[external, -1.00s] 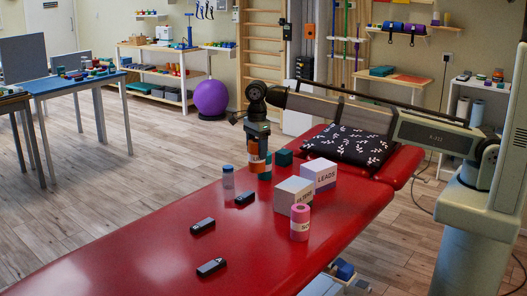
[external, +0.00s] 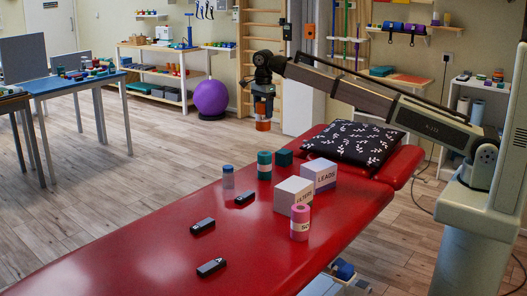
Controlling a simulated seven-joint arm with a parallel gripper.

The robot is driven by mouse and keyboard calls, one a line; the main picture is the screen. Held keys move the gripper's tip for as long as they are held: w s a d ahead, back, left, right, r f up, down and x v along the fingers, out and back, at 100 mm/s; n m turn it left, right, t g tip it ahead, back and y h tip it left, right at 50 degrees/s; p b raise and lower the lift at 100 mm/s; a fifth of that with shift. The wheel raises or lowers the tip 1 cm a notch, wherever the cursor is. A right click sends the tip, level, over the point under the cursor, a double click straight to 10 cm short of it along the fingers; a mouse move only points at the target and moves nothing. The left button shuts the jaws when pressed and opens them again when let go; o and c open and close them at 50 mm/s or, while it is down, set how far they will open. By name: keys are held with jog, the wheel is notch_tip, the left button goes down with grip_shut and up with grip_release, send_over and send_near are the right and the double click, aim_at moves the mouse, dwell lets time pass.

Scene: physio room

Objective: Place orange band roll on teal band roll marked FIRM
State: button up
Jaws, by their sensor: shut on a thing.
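The orange band roll (external: 263,113), with a white label band, hangs upright in my gripper (external: 263,103). My gripper is shut on it and holds it well above the red treatment table. The teal band roll (external: 265,160) stands upright on the table, roughly below the orange roll in the picture, with a clear gap between them. The teal roll has a pale label whose writing is too small to read.
Several small dark devices lie in front. A patterned pillow (external: 353,143) lies behind.

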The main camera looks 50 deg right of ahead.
jog(key=n, duration=0.3)
jog(key=shift+s+n, duration=0.3)
jog(key=shift+s, duration=0.05)
jog(key=shift+f+n, duration=0.15)
jog(key=shift+n, duration=0.15)
jog(key=shift+f, duration=4.85)
jog(key=shift+f, duration=0.15)
jog(key=o, duration=1.3)
notch_tip(320, 180, up, 12)
jog(key=shift+r, duration=0.15)
